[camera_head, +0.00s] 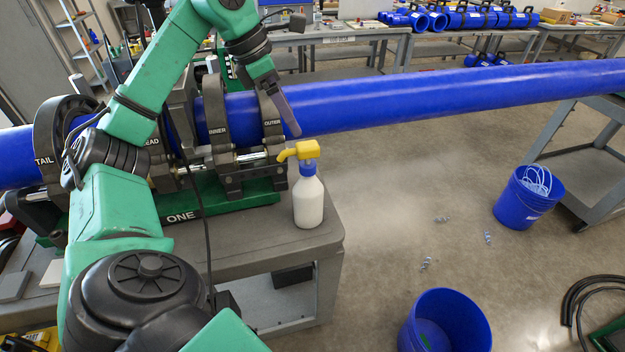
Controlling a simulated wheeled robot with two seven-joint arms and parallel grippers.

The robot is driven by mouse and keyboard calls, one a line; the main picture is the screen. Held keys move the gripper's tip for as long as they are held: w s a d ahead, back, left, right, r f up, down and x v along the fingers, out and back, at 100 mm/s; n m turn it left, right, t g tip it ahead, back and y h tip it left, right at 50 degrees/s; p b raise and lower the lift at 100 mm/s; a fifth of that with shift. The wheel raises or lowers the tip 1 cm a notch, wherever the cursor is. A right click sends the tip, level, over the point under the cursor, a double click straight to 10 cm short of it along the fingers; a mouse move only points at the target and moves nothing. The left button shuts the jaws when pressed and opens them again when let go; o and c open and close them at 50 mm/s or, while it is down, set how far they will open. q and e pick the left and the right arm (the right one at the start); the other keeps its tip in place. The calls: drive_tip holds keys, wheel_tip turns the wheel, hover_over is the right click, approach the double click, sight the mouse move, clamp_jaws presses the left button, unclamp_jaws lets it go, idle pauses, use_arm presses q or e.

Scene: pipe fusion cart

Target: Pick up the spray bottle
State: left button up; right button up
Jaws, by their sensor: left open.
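The spray bottle (308,203) has a white body, a blue collar and a yellow trigger head. It stands upright on the right end of the grey cart top (318,236), its nozzle facing left. My left arm rises from the lower left and bends down behind the bottle. My left gripper (286,114) is open and empty, above and slightly left of the bottle's head in the picture, apart from it. Its fingers show nearly edge-on against the blue pipe (430,98). My right gripper is not in view.
The black pipe clamps (215,125) on a green base stand left of the bottle. The blue pipe runs through them to the right, behind the bottle. Blue buckets (445,325) and (528,197) stand on the floor at right. Floor right of the cart is mostly clear.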

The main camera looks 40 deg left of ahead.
sight(313, 161)
use_arm(q)
drive_tip(key=x, duration=1.3)
drive_tip(key=shift+f, duration=0.25)
clamp_jaws()
drive_tip(key=shift+r, duration=0.1)
idle(0.4)
